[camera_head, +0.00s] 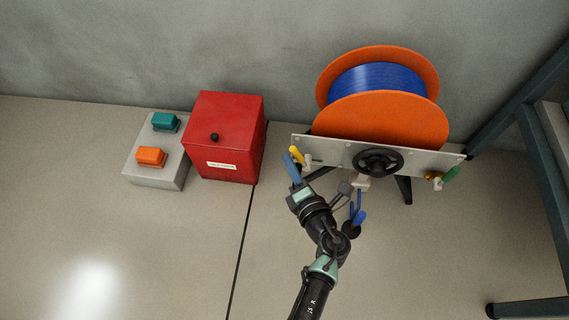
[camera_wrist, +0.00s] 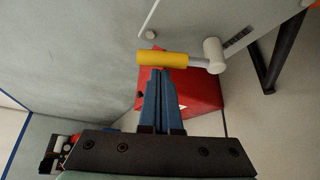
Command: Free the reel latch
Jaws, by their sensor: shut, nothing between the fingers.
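An orange reel (camera_head: 385,118) wound with blue line stands on a grey plate (camera_head: 330,150). A yellow-handled lever (camera_head: 297,154) sits on a pale pivot at the plate's left end; it also shows in the wrist view (camera_wrist: 162,58), lying sideways. A green-handled lever (camera_head: 449,174) is at the right end. A blue-handled lever (camera_head: 359,216) hangs below the plate. My gripper (camera_head: 287,158) is shut and empty. In the wrist view its blue fingertips (camera_wrist: 160,74) lie just below the yellow handle; contact cannot be told.
A black handwheel (camera_head: 378,160) is at the plate's middle. A red box (camera_head: 228,140) and a grey box (camera_head: 160,175) with teal and orange buttons stand to the left. A dark metal frame (camera_head: 545,165) is on the right. The floor in front is clear.

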